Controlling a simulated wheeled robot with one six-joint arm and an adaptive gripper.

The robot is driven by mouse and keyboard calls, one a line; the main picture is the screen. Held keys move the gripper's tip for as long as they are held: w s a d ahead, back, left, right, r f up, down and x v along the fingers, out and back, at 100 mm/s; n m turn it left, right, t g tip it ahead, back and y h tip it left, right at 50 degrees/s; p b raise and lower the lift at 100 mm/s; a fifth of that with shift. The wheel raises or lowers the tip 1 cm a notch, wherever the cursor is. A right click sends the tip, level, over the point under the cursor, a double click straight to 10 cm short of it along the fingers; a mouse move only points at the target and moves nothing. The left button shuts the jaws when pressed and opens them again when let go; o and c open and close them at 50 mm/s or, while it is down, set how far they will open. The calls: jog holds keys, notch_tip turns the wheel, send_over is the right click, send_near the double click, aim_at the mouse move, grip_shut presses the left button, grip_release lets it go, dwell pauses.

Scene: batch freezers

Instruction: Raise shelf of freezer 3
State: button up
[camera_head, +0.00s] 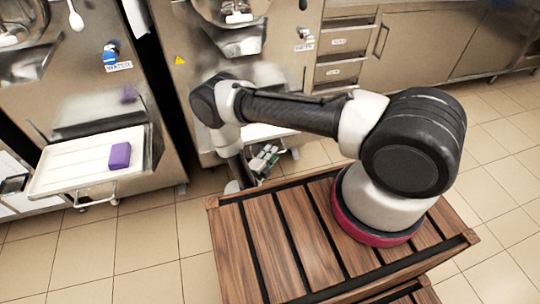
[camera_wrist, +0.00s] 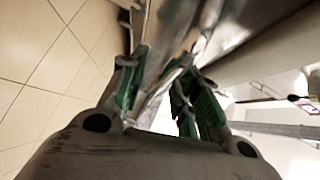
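The freezer at centre (camera_head: 280,70) is a steel cabinet, and I cannot read a number on it. Its white shelf (camera_head: 262,131) shows low on its front, partly hidden behind my arm. My gripper (camera_head: 266,160), with green finger pads, is just under that shelf by the front of the freezer. In the wrist view my gripper (camera_wrist: 163,95) has its fingers apart, with grey metal edges showing between and beyond them. I cannot tell whether the fingers touch the shelf or its bracket. A pale, shelf-like surface (camera_wrist: 255,48) spans the upper right there.
The freezer at left (camera_head: 75,75) has a white shelf (camera_head: 70,170) sticking out, with a purple block (camera_head: 120,156) on it. Steel drawers (camera_head: 343,55) stand at the back right. Tiled floor (camera_head: 140,245) is open at front left and right.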

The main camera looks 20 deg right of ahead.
grip_shut()
notch_tip(320, 180, up, 12)
jog(key=shift+r, duration=0.25)
grip_release()
dwell(0.3)
jog(key=v, duration=1.2)
